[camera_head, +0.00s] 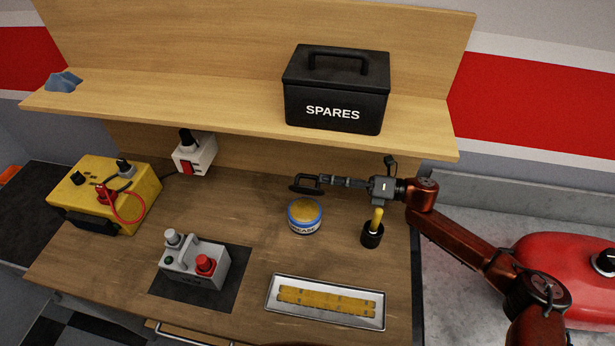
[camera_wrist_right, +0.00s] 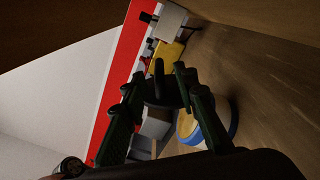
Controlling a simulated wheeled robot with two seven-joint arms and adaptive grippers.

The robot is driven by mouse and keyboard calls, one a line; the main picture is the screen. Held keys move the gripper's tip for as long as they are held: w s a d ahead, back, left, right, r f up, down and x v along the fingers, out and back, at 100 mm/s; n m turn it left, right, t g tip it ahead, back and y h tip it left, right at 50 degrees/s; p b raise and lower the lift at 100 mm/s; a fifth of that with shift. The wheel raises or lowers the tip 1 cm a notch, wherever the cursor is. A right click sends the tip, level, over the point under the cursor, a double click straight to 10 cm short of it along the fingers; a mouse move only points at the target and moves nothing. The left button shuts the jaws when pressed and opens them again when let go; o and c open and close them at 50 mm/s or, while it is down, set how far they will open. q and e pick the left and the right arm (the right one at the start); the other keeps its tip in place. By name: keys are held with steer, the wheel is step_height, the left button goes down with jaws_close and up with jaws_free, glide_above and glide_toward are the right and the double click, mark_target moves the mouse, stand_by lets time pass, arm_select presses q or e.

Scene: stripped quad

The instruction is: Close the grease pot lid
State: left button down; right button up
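The grease pot (camera_head: 305,217) stands upright on the workbench, a round pot with a blue rim, a pale label and a yellow top. It also shows in the right wrist view (camera_wrist_right: 217,128), partly hidden by a finger. My left gripper is not in view.
A brush holder (camera_head: 372,236) with a yellow handle stands right of the pot. A metal tray (camera_head: 327,317) lies in front. A grey switch box (camera_head: 192,267) and a yellow unit (camera_head: 112,190) stand left. The shelf (camera_head: 225,105) with a SPARES box (camera_head: 335,90) overhangs behind.

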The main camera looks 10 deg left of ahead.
mark_target(316, 178)
steer(key=a, duration=0.6)
steer(key=shift+a, duration=0.2)
steer(key=shift+c, duration=0.5)
jaws_close()
